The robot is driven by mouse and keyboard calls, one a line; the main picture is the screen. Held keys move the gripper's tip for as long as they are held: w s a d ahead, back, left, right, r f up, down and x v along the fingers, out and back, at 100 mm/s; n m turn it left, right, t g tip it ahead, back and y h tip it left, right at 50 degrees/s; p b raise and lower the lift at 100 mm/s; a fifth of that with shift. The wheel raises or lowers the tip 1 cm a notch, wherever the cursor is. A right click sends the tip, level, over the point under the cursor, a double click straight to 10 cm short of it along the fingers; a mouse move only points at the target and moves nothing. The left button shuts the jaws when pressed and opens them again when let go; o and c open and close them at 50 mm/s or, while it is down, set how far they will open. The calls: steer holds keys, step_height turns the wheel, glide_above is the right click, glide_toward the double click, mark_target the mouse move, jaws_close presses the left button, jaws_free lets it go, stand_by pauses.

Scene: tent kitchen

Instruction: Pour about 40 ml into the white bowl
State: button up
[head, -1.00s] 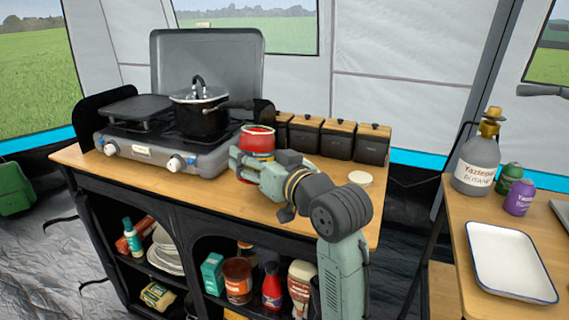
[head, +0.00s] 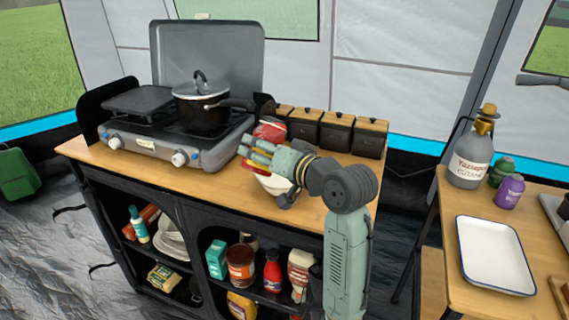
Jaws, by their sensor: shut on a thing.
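My gripper (head: 262,142) is shut on a red container (head: 270,128) and holds it above the wooden counter. The container looks tilted, but the gripper and arm hide part of it, and I cannot see its contents. The white bowl (head: 272,185) stands on the counter just below and in front of the gripper, partly covered by my arm. I cannot see the inside of the bowl or any stream of liquid.
A gas stove (head: 170,150) with a lidded black pot (head: 203,110) stands to the left on the counter (head: 215,185). Several dark canisters (head: 337,131) line the counter's back right. A side table at right bears a white tray (head: 494,255) and a grey bottle (head: 468,160).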

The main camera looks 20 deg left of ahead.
steer(key=shift+r+m+p, duration=0.1)
steer(key=shift+m+p, duration=0.5)
steer(key=shift+w+d, duration=0.1)
steer(key=shift+d, duration=0.05)
steer(key=shift+w+d, duration=0.25)
steer(key=shift+w, duration=0.05)
stand_by(0.4)
steer(key=shift+w+d+f+m+g, duration=0.1)
steer(key=shift+w+f+m+g, duration=0.2)
steer(key=shift+w+g, duration=0.1)
stand_by(0.4)
steer(key=shift+w+f+m, duration=0.25)
steer(key=shift+f+m, duration=0.05)
steer(key=shift+f, duration=0.15)
stand_by(0.8)
steer(key=shift+r, duration=0.1)
